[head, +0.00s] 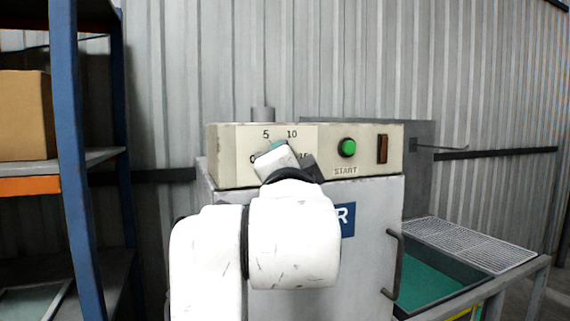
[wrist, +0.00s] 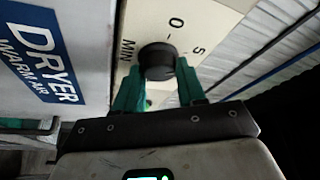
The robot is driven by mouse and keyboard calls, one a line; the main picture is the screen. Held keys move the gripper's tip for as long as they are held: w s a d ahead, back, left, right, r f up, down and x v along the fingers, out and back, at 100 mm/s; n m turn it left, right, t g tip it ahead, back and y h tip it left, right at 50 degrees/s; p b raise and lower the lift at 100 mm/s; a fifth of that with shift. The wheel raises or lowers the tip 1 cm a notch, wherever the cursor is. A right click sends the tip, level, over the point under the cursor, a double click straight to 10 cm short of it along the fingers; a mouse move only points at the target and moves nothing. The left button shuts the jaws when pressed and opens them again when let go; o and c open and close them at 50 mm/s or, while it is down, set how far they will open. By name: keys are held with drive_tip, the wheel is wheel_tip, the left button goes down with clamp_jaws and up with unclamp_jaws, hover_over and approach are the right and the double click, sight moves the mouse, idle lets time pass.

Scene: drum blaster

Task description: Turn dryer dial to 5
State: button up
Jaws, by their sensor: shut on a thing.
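The dryer dial (wrist: 158,60) is a round black knob on a cream panel, seen in the wrist view with printed marks 0, 5 and MIN around it. My gripper (wrist: 159,73) has its two green fingers on either side of the knob, shut on it. No pointer line is clear on the knob, so its setting cannot be read. In the head view the cream control panel (head: 237,140) shows the marks 5 and 10. There my arm and gripper (head: 277,147) hide the dial and part of the scale.
A green START button (head: 347,148) and a dark red switch (head: 382,149) sit right of the dial. The dryer door has a handle (head: 394,263). A blue shelf post (head: 74,160) stands left, and a table with a wire rack (head: 470,244) right.

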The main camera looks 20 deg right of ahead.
drive_tip(key=shift+w+r, duration=0.1)
drive_tip(key=shift+r, duration=0.05)
drive_tip(key=o, duration=0.8)
drive_tip(key=shift+o, duration=1.1)
drive_tip(key=shift+w+d, duration=0.1)
drive_tip(key=b+v, duration=0.1)
drive_tip(key=v, duration=1)
